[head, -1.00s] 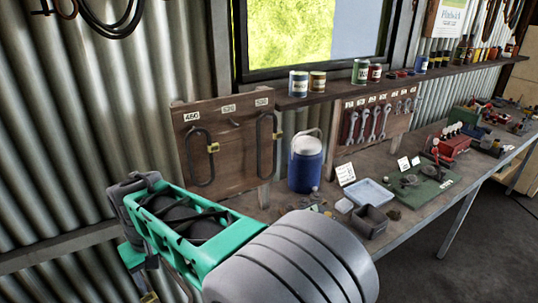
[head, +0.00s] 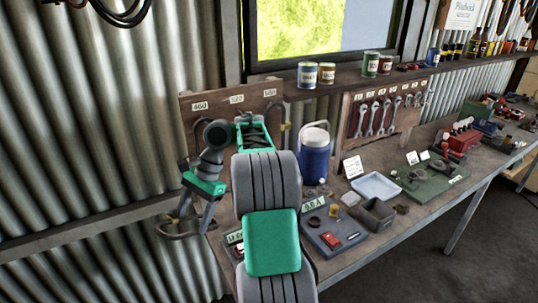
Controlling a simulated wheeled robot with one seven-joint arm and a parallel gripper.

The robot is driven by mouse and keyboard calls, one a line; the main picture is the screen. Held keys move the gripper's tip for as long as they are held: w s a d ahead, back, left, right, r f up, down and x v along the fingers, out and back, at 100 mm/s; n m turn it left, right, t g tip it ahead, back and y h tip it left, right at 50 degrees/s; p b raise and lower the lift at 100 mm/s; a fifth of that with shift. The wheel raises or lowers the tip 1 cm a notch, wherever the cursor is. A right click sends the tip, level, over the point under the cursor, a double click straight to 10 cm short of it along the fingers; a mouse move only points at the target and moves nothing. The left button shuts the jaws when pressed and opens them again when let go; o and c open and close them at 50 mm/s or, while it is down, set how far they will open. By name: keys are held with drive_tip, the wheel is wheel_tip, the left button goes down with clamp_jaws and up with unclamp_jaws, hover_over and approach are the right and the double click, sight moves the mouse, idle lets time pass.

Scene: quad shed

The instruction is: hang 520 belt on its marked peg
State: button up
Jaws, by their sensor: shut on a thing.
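My gripper (head: 182,212) is at the left of the head view, pointing down, in front of the corrugated wall. It is shut on a dark belt (head: 185,237), a loop that hangs low and is seen nearly edge-on. The belt is left of and below the wooden peg board (head: 190,128), apart from it. The board has the labels 460 (head: 200,106), 520 (head: 237,99) and a third (head: 270,92) at the right. My arm covers most of the board, so the peg under the 520 label is hidden. A yellow tag (head: 285,127) of the right-hand hanging belt shows at the board's edge.
A blue drink cooler (head: 314,160) stands on the bench right of the board. Cans (head: 307,74) stand on the shelf above. Free space lies left of the board.

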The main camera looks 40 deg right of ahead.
drive_tip(key=s+d+r+m+t+h, duration=0.3)
drive_tip(key=d+r+m+t+h, duration=0.35)
drive_tip(key=d+m, duration=0.5)
drive_tip(key=s+d+r+m+t+h, duration=0.4)
drive_tip(key=d+r+m+t, duration=0.3)
drive_tip(key=d+m+t, duration=0.4)
drive_tip(key=w+d+f+g+b, duration=0.1)
drive_tip(key=w+d+f+g, duration=0.1)
drive_tip(key=w, duration=0.8)
drive_tip(key=shift+d+f+n, duration=0.15)
drive_tip(key=shift+d+n, duration=0.2)
drive_tip(key=shift+d, duration=0.35)
drive_tip(key=shift+w, duration=0.1)
drive_tip(key=o, duration=1.5)
drive_tip(key=shift+c, duration=0.2)
